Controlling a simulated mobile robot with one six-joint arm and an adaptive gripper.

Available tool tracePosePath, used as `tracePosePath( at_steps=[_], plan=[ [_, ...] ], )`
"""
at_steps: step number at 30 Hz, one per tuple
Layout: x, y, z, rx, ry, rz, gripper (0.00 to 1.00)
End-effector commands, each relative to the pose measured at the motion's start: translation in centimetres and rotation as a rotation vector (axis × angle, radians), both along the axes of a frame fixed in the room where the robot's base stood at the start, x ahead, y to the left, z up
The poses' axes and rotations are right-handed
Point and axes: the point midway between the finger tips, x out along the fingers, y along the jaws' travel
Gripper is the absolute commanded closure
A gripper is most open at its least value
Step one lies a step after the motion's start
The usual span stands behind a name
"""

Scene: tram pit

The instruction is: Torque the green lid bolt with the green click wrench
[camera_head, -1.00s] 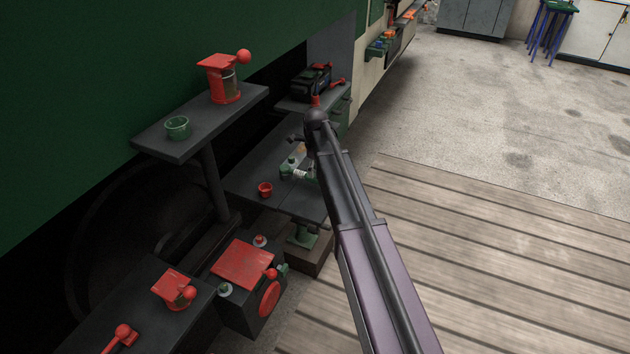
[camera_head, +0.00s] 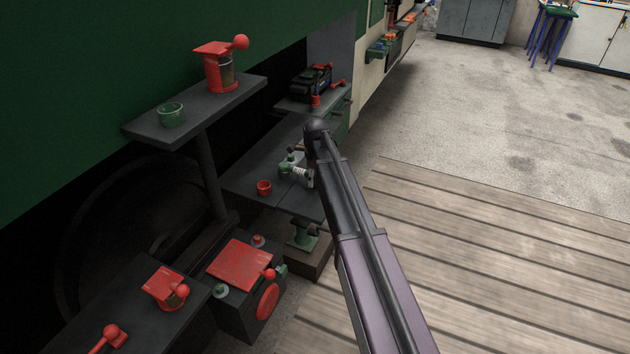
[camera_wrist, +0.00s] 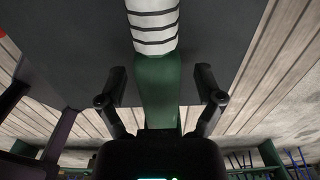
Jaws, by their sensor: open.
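In the wrist view, my gripper (camera_wrist: 160,82) is open, with one finger on each side of a green part (camera_wrist: 157,88) that has a white, dark-banded section (camera_wrist: 152,25) above. I cannot tell whether this is the click wrench, or whether the fingers touch it. In the head view, a small green and white piece (camera_head: 299,170) shows on the dark shelf beside my arm, which hides much of my gripper. A dark box with a red lid (camera_head: 244,262) stands lower left; a green bolt-like piece (camera_head: 221,290) is at its near left corner.
A red cup (camera_head: 264,187) sits on the dark shelf (camera_head: 248,180). An upper shelf holds a green cup (camera_head: 172,115) and a red holder (camera_head: 219,68). A black toolbox (camera_head: 311,84) is behind. Plank floor (camera_head: 480,250) at right is clear.

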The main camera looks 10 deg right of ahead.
Motion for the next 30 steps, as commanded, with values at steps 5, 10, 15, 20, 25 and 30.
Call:
tracePosePath(
  at_steps=[5,10,15,20,25,30],
  plan=[
    [0.0,-0.03,0.03,0.0,0.0,0.0,0.14],
    [0.01,-0.03,0.03,0.0,0.0,0.0,0.14],
    [0.01,-0.04,0.03,0.0,0.0,0.0,0.14],
    [0.0,-0.05,0.03,0.0,0.0,-0.001,0.59],
    [0.0,-0.06,0.03,0.0,0.0,-0.001,1.0],
    [0.01,-0.08,0.03,0.0,0.0,-0.001,1.0]
  ],
)
